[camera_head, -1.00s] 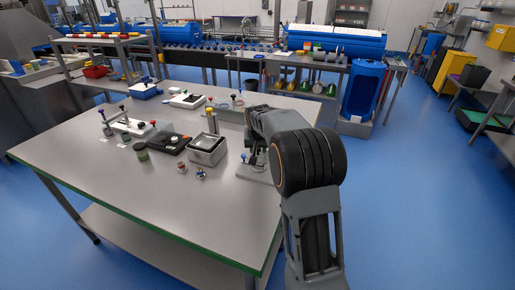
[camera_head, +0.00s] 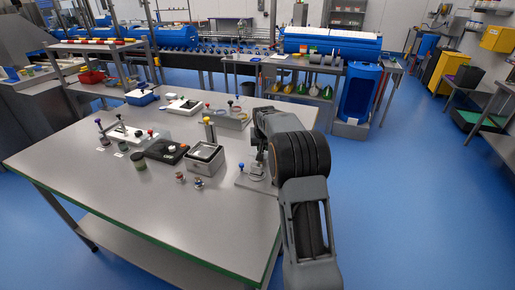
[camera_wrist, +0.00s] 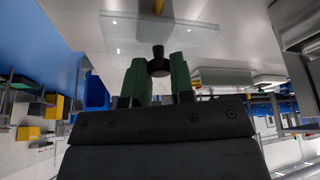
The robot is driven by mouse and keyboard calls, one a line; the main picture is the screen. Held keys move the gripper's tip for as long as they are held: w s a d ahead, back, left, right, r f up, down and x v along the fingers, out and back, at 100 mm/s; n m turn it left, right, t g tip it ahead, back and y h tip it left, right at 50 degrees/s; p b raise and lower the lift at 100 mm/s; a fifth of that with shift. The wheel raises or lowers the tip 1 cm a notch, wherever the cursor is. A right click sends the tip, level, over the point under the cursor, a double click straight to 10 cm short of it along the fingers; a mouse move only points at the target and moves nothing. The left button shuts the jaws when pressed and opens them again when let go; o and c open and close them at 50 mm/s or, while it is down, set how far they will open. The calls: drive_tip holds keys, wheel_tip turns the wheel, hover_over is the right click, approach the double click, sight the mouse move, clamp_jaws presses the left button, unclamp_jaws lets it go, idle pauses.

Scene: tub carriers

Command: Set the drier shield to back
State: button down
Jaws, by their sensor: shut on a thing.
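In the wrist view, a clear, see-through panel (camera_wrist: 135,38), which looks like the drier shield, spans the top in front of my gripper (camera_wrist: 159,68). A black round knob (camera_wrist: 158,51) stands at the panel's lower edge, between my green fingers. My fingers are shut on this knob. In the head view, a small stand on a light base plate (camera_head: 256,184) is at the table's right edge, beside my arm. My arm hides much of it, and the clear panel is hard to make out there.
A metal box (camera_head: 205,158), a black device (camera_head: 166,151) and two small jars (camera_head: 198,183) stand left of the arm on the grey table (camera_head: 130,210). A tray with a blue-topped post (camera_head: 231,119) is behind. The table's front is clear.

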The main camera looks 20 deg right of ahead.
drive_tip(key=shift+w+d+r, duration=0.2)
drive_tip(key=shift+w+d, duration=0.55)
drive_tip(key=c, duration=1.2)
unclamp_jaws()
drive_tip(key=shift+w+d+f, duration=0.1)
drive_tip(key=shift+d, duration=0.05)
drive_tip(key=shift+o, duration=1.2)
drive_tip(key=b+v, duration=0.1)
drive_tip(key=v, duration=1.3)
drive_tip(key=shift+f, duration=0.15)
